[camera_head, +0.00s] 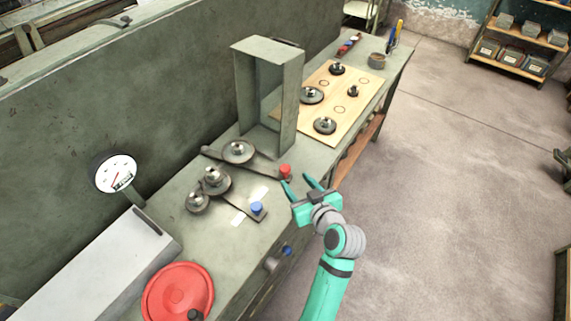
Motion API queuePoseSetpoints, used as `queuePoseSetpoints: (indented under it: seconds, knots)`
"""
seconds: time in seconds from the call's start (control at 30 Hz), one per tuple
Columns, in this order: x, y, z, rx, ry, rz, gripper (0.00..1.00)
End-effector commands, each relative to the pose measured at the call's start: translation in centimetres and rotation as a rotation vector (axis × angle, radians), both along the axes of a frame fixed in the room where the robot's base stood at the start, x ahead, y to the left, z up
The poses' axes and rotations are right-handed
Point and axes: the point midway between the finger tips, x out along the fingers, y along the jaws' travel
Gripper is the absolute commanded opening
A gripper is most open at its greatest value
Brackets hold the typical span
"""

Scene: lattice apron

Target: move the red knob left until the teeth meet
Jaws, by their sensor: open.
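The red knob (285,171) stands at the right end of a dark lever arm (258,164) on the grey-green bench. The lever carries a toothed wheel (238,151). Two more wheels sit to its lower left, a larger one (214,181) and a smaller one (197,203). The lever's wheel and the larger wheel look apart, but the teeth are too small to make out. My gripper (302,183) is open and empty at the bench's front edge, its fingertips just below and right of the red knob. I cannot tell whether a finger touches it.
A blue knob (257,208) on a dark plate stands left of my gripper. A tall open metal frame (290,101) rises behind the lever. A wooden board (350,118) with wheels lies beyond. A red disc (177,294) and a dial gauge (116,173) are left.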

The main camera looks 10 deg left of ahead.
Motion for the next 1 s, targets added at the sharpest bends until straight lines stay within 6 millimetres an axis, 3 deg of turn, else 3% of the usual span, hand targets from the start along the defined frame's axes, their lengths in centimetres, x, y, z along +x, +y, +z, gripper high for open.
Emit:
queuePoseSetpoints:
  seconds: [0.6, 1.0]
  knots:
    - [6.9, 4.8, -3.4, -0.001, 0.0, -0.002, 0.47]
    - [7.8, 6.1, -4.1, -0.001, -0.001, 0.006, 0.47]
